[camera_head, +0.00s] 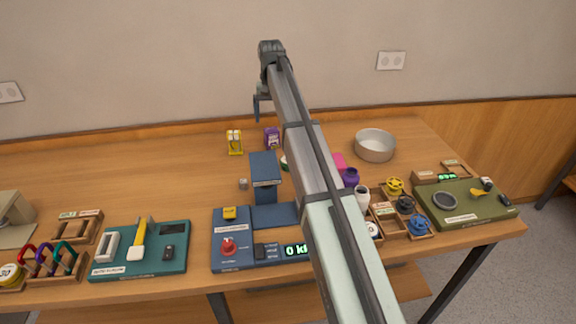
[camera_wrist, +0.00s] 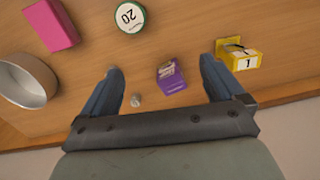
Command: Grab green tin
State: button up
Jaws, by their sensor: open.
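The green tin (camera_wrist: 130,17) is a round tin with a white top marked 20 and a green side. It stands on the table at the top of the wrist view, beyond my fingertips and a little left of centre. In the head view only a sliver of it (camera_head: 284,162) shows between the blue stand and my arm. My gripper (camera_wrist: 160,68) is open and empty, its two blue fingers wide apart. A purple box (camera_wrist: 170,77) shows between the fingers, below them. In the head view my gripper (camera_head: 258,106) hangs above the back of the table.
A yellow holder (camera_wrist: 237,54) marked 1 is by my right finger. A small grey cube (camera_wrist: 136,100) is near the left one. A pink box (camera_wrist: 51,24) and metal bowl (camera_wrist: 27,82) are further left. A blue stand (camera_head: 264,168) rises in front of the tin.

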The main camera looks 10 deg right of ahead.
jog(key=s+d+f+m, duration=0.2)
jog(key=s+d+m, duration=0.25)
jog(key=m, duration=0.95)
jog(key=shift+t, duration=0.3)
jog(key=shift+s+a+f, duration=0.1)
jog(key=shift+s+f, duration=0.05)
jog(key=shift+f, duration=2.05)
jog(key=shift+s+f, duration=0.15)
jog(key=shift+f, duration=2.05)
jog(key=shift+s+a+f, duration=0.1)
jog(key=shift+s+f, duration=0.05)
jog(key=shift+f, duration=2.05)
jog(key=shift+c, duration=0.2)
jog(key=c, duration=1.1)
